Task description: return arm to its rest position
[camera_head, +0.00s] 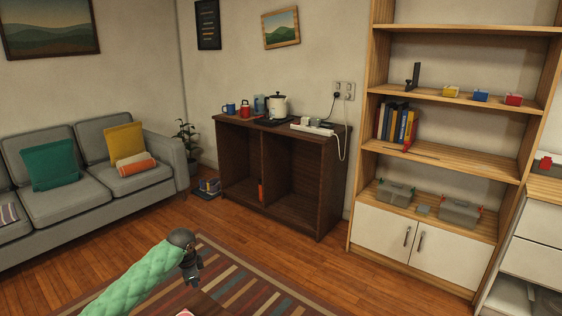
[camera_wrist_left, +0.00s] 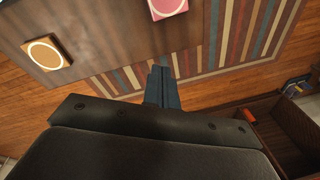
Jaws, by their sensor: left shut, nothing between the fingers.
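My left arm (camera_head: 135,288) in a green quilted sleeve comes in at the bottom of the head view. Its dark left gripper (camera_head: 192,272) is held over the striped rug, apart from the furniture. In the left wrist view the fingers of my left gripper (camera_wrist_left: 162,88) lie together with nothing between them. My right gripper is not in view.
A wooden table top (camera_wrist_left: 100,30) with an orange coaster (camera_wrist_left: 45,54) and a pink coaster (camera_wrist_left: 165,8) lies near the gripper. A striped rug (camera_head: 245,285) covers the floor. A dark cabinet (camera_head: 300,185), grey sofa (camera_head: 60,215) and wooden shelf (camera_head: 450,155) stand beyond.

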